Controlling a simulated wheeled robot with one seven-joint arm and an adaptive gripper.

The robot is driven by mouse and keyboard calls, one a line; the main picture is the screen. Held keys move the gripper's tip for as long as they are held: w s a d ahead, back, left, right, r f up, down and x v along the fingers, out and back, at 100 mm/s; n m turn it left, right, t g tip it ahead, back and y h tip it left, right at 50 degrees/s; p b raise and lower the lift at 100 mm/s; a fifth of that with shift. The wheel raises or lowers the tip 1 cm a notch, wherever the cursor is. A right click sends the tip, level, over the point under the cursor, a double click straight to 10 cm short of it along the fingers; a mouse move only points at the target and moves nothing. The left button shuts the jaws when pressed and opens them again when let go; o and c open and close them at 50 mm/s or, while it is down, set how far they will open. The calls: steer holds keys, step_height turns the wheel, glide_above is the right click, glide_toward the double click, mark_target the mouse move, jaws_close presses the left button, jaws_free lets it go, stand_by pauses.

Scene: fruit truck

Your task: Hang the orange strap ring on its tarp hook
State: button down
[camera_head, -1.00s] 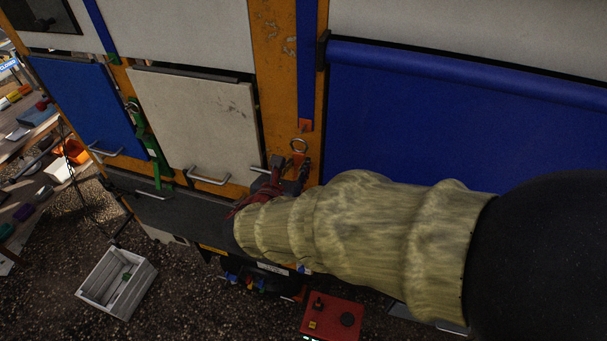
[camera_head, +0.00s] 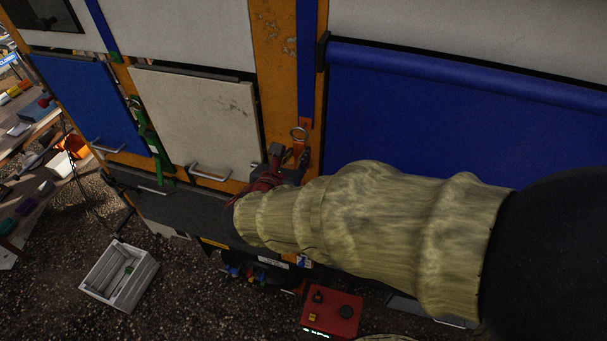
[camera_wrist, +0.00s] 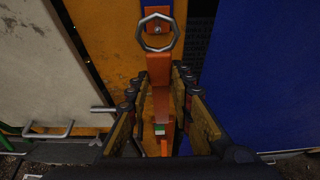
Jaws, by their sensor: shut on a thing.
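The metal ring (camera_wrist: 157,32) stands upright at the top of an orange strap (camera_wrist: 160,70) in the wrist view. My gripper (camera_wrist: 158,88) is shut on this strap below the ring, with a finger on each side. In the head view my gripper (camera_head: 287,160) is at the orange post, and the ring (camera_head: 299,133) shows just above it. An orange end plate (camera_wrist: 157,14) with a small metal hook part (camera_wrist: 157,29) is behind the ring. The hook part shows through the ring's opening. I cannot tell whether the ring is around the hook or only in front of it.
A blue tarp (camera_head: 450,120) lies right of the post, and a pale panel (camera_head: 195,125) with a handle (camera_head: 208,176) lies left. A dark ledge (camera_head: 180,205) runs below. A white crate (camera_head: 118,275) and a red box (camera_head: 331,314) are on the gravel.

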mark_target(298, 152)
steer(key=shift+w+d+f, duration=0.1)
steer(key=shift+w+d, duration=0.05)
steer(key=shift+w, duration=0.25)
steer(key=shift+w+d+b, duration=0.15)
steer(key=shift+w+b, duration=0.15)
steer(key=shift+w+d+f+b, duration=0.1)
steer(key=shift+w+b, duration=0.05)
steer(key=shift+w, duration=0.2)
steer(key=shift+w+d+f+b, duration=0.1)
steer(key=shift+w+b, duration=0.05)
steer(key=shift+w, duration=0.2)
stand_by(0.3)
steer(key=shift+b+x, duration=0.7)
steer(key=shift+x, duration=0.05)
stand_by(0.9)
steer(key=shift+f, duration=0.1)
steer(key=c, duration=1.5)
jaws_free()
steer(key=shift+c, duration=0.2)
steer(key=shift+o, duration=0.3)
steer(key=shift+s, duration=0.1)
steer(key=v, duration=1.2)
